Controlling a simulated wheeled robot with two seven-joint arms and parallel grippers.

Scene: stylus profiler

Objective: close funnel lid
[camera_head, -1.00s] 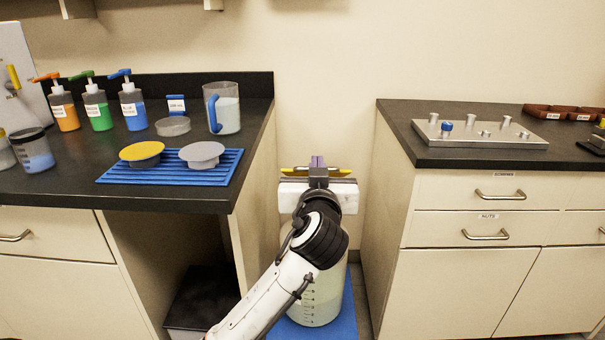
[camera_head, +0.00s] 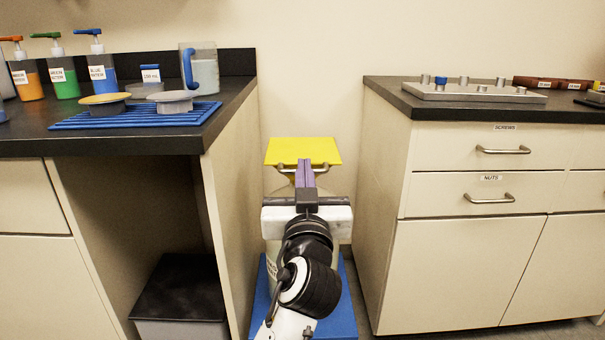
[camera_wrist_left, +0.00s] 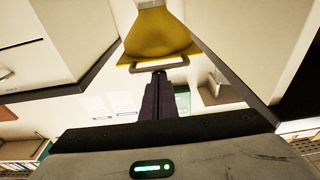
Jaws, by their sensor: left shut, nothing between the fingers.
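The yellow funnel lid (camera_head: 303,150) shows in the head view as a flat, tilted panel above a large pale container (camera_head: 278,250) between the two counters. A grey bar handle shows at its lower edge. In the left wrist view the yellow funnel piece (camera_wrist_left: 158,35) is at the top, with its handle (camera_wrist_left: 158,67) just ahead of my fingertips. My left gripper (camera_head: 305,163) is shut and empty, its purple fingers in front of the lid's lower edge. I cannot tell whether they touch it. My arm hides most of the container. My right gripper is not in view.
The container stands on a blue mat (camera_head: 345,310) in a narrow gap. The left counter (camera_head: 228,110) holds bottles, a jug (camera_head: 205,75) and a blue rack (camera_head: 80,122). The right counter (camera_head: 385,92) holds a metal plate with pegs (camera_head: 465,92). A black-topped box (camera_head: 180,290) sits under the left counter.

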